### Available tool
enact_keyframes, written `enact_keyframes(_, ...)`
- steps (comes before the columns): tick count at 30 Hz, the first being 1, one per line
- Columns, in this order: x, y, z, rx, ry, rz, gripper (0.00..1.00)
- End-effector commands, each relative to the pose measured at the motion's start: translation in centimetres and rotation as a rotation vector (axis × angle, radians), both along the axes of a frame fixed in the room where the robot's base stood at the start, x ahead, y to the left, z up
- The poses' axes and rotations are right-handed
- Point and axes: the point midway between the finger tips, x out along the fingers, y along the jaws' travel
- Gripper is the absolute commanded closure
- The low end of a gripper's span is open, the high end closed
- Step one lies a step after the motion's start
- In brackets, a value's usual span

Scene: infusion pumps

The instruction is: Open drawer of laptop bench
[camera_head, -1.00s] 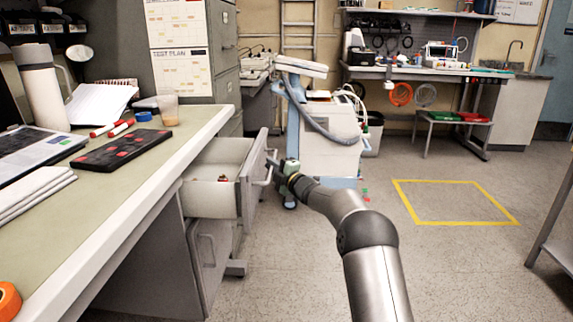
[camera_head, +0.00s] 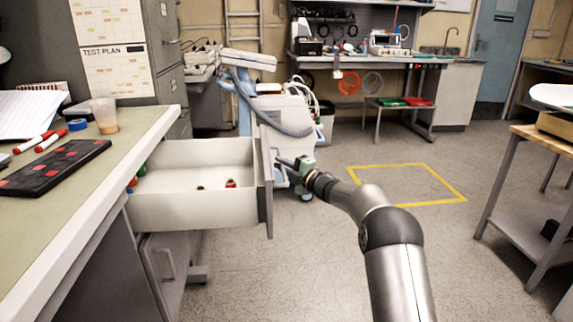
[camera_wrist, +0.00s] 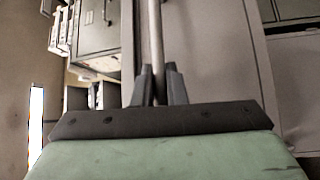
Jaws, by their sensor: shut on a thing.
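The laptop bench (camera_head: 120,215) stands at the left in the head view. Its top drawer (camera_head: 190,212) is pulled well out, and several small coloured items lie inside. My gripper (camera_head: 287,163) is at the front of the drawer, on its right side. In the wrist view my gripper (camera_wrist: 159,85) is shut on the drawer's handle (camera_wrist: 155,35), a pale bar between the two dark fingers. In the head view my gripper's body partly hides the handle.
A black board with red squares (camera_head: 50,168), markers, blue tape (camera_head: 77,125) and a cup (camera_head: 104,115) lie on the bench top. A lower cabinet (camera_head: 165,265) is under the drawer. A wheeled machine (camera_head: 285,130) stands behind.

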Motion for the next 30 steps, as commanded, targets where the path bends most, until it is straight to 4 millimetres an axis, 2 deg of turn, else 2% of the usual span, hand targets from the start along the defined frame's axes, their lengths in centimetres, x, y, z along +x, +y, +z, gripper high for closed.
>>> enact_keyframes(10, 0.0, 0.0, -0.1, -0.001, 0.000, 0.001, 1.00)
enact_keyframes(11, 0.0, 0.0, -0.1, -0.001, 0.000, 0.001, 0.80)
enact_keyframes(12, 0.0, 0.0, -0.1, -0.001, 0.000, 0.001, 0.69)
enact_keyframes(13, 0.0, 0.0, -0.1, -0.001, 0.000, 0.001, 0.67)
enact_keyframes(23, -0.2, -0.3, 0.0, 0.000, 0.001, 0.000, 0.67)
enact_keyframes(26, -0.7, -1.1, -0.1, -0.002, 0.001, -0.001, 0.67)
enact_keyframes(30, -2.3, -3.4, -0.3, -0.001, 0.002, -0.003, 0.67)
